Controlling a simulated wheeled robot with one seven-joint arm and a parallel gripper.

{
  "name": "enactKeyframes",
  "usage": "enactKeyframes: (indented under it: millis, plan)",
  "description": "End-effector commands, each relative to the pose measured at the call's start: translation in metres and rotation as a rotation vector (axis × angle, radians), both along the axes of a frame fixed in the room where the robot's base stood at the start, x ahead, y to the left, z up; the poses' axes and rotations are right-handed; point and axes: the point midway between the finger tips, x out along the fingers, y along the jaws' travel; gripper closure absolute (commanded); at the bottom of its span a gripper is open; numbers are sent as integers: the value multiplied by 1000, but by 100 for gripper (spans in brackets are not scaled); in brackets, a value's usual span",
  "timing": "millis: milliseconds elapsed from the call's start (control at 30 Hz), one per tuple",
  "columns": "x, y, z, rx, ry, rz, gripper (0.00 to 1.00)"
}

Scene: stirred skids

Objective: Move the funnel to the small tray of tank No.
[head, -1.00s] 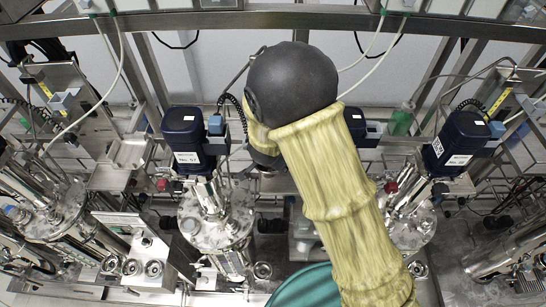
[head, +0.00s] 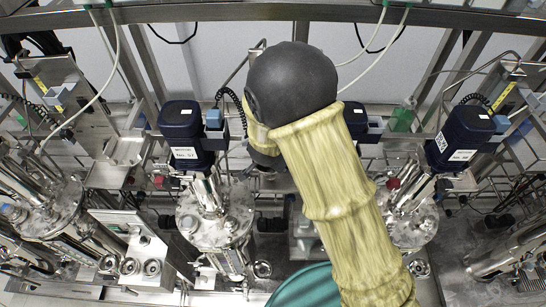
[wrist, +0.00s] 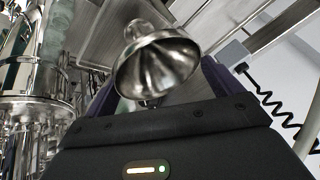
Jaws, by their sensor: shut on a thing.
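The funnel (wrist: 158,68) is a shiny metal cone in the wrist view, its wide mouth facing the camera and its neck pointing away. My gripper (wrist: 158,92) is shut on it; the dark fingers show at either side. In the head view my yellow-sleeved arm hides the gripper and funnel. A steel tank (head: 215,225) stands left of my arm under a dark blue motor (head: 185,128) whose label appears to read No. 57. Another tank (head: 408,228) stands at right under a similar motor (head: 460,135); its label is too small to read. A small metal tray-like plate (head: 112,175) shows left of the left motor.
Another steel vessel (head: 50,208) stands at the far left. Steel frame bars, hoses and coiled cables crowd the back. A green bottle (head: 401,118) stands behind, right of my arm. In the wrist view a flat metal plate (wrist: 108,38) lies behind the funnel.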

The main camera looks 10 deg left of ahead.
Motion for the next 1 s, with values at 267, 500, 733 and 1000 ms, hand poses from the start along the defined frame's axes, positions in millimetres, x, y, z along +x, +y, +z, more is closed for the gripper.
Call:
enactKeyframes:
  millis: [267, 500, 733, 1000]
  plan:
    - [0, 0, -5, 0, 0, 0, 56]
    - [0, 0, -9, 0, 0, 0, 56]
    - [0, 0, -10, 0, 0, 0, 56]
    - [0, 0, -10, 0, 0, 0, 0]
